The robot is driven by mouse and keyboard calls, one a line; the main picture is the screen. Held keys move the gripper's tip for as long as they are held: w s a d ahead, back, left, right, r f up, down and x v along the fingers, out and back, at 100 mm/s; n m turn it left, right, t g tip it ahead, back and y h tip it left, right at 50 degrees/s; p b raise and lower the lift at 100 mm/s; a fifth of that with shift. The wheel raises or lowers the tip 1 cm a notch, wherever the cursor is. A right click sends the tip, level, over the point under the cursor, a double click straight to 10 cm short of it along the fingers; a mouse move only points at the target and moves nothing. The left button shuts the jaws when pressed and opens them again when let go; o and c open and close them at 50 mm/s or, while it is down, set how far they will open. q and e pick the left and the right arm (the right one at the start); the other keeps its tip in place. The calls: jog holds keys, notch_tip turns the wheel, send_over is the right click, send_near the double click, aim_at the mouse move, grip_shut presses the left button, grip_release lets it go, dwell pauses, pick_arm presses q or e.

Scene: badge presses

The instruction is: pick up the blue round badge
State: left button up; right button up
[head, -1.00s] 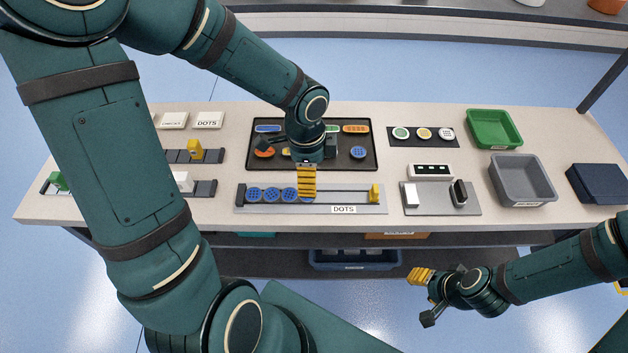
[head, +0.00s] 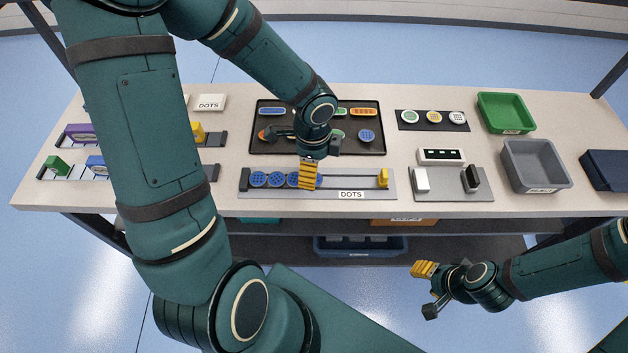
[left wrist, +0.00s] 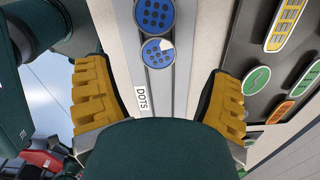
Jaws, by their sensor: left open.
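A blue round badge (head: 367,135) with dots lies at the right in the dark tray (head: 380,151). More blue round dotted badges (head: 275,179) lie in a row on the grey rail (head: 350,205) labelled DOTS. My left gripper (head: 308,176) is over this rail, at the right end of the row, and its fingers partly hide a badge there. In the left wrist view its jaws (left wrist: 160,103) are wide apart with no badge between the fingertips. Two blue badges show ahead there, the nearer one (left wrist: 155,50) with a pale patch. My right gripper (head: 430,289) is low in front of the table.
The tray also holds oblong badges (head: 363,112) and an orange one. A dark board (head: 433,126) with round badges, a green bin (head: 507,113) and a grey bin (head: 535,165) stand at the right. A yellow block (head: 383,178) is at the rail's right end.

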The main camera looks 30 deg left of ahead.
pick_arm(q)
jog(key=f+b, duration=0.1)
jog(key=f, duration=0.1)
jog(key=f+b, duration=0.1)
jog(key=f, duration=0.2)
jog(key=shift+d, duration=0.2)
jog(key=shift+r, duration=0.1)
jog(key=c, duration=1)
